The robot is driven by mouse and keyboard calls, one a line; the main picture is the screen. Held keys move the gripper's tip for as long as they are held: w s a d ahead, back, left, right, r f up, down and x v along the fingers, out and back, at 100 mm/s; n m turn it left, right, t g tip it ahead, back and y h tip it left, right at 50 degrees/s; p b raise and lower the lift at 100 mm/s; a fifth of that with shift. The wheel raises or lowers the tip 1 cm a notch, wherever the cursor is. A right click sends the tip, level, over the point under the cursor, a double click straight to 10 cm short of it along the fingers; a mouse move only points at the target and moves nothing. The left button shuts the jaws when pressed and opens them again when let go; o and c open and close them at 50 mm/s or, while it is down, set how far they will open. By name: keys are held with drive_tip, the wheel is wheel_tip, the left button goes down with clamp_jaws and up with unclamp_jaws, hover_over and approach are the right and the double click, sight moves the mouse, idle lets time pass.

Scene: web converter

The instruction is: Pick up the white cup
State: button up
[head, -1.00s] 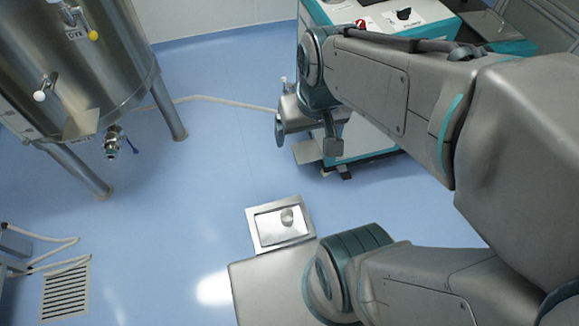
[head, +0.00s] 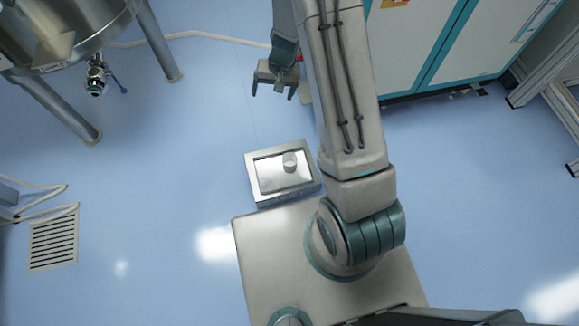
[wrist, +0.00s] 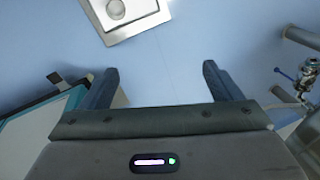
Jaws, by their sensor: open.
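A small pale, whitish-grey round cup (head: 290,161) stands in a shallow metal tray (head: 251,165), right of the tray's middle. The cup also shows at the top edge of the wrist view (wrist: 116,9), partly cut off. My gripper (head: 273,91) is above and behind the tray in the head view, apart from it, with its fingers spread and nothing between them. In the wrist view my open gripper (wrist: 160,70) has only blue floor between its fingers, and the tray (wrist: 138,30) lies beyond the fingertips.
A steel tank (head: 70,35) on legs stands at upper left, with a valve (head: 97,75). A white and teal cabinet (head: 425,50) is at upper right, behind my arm. A pale hose (head: 190,35) runs along the floor. The blue floor left of the tray is clear.

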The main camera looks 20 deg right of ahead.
wheel_tip(320, 180, down, 17)
drive_tip(key=d+h+b, duration=0.1)
drive_tip(key=d+b, duration=0.1)
drive_tip(key=b, duration=0.2)
drive_tip(key=m+g+h+b, duration=0.1)
drive_tip(key=b, duration=0.2)
hover_over(290, 161)
drive_tip(key=s, duration=0.2)
wheel_tip(290, 161, down, 15)
drive_tip(key=f, duration=0.2)
drive_tip(key=f+b, duration=0.1)
drive_tip(key=f, duration=0.1)
drive_tip(key=f+b, duration=0.1)
drive_tip(key=f, duration=0.2)
drive_tip(key=shift+s+a, duration=0.1)
drive_tip(key=shift+a, duration=0.25)
drive_tip(key=f+b, duration=0.1)
drive_tip(key=f, duration=0.3)
drive_tip(key=f+b, duration=0.1)
drive_tip(key=shift+s+a+f+b, duration=0.1)
drive_tip(key=shift+s+f+b, duration=0.2)
drive_tip(key=shift+f, duration=0.1)
drive_tip(key=c, duration=1.1)
